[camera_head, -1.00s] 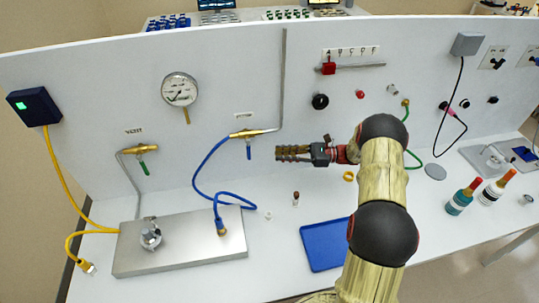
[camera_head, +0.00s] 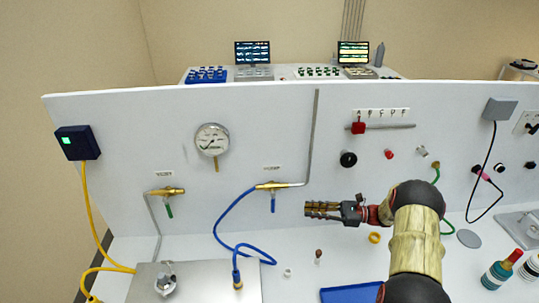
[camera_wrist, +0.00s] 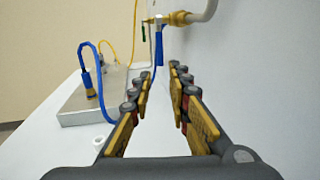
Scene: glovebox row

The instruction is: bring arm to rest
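My gripper (camera_head: 322,210) is held up in front of the white panel, to the right of the blue-handled brass valve (camera_head: 272,187), fingers pointing left. In the wrist view my gripper (camera_wrist: 158,95) has its two yellow-padded fingers apart with nothing between them. The blue valve handle (camera_wrist: 159,47) shows beyond the fingertips, apart from them. My arm reaches up from the lower right and hides part of the panel and bench.
The white panel (camera_head: 110,125) stands behind the bench. A metal box (camera_head: 200,285) with a blue hose (camera_head: 222,228) is at left. A blue tray (camera_head: 350,293) lies near my arm. Bottles (camera_head: 503,270) stand at right. A yellow ring (camera_head: 375,237) lies on the bench.

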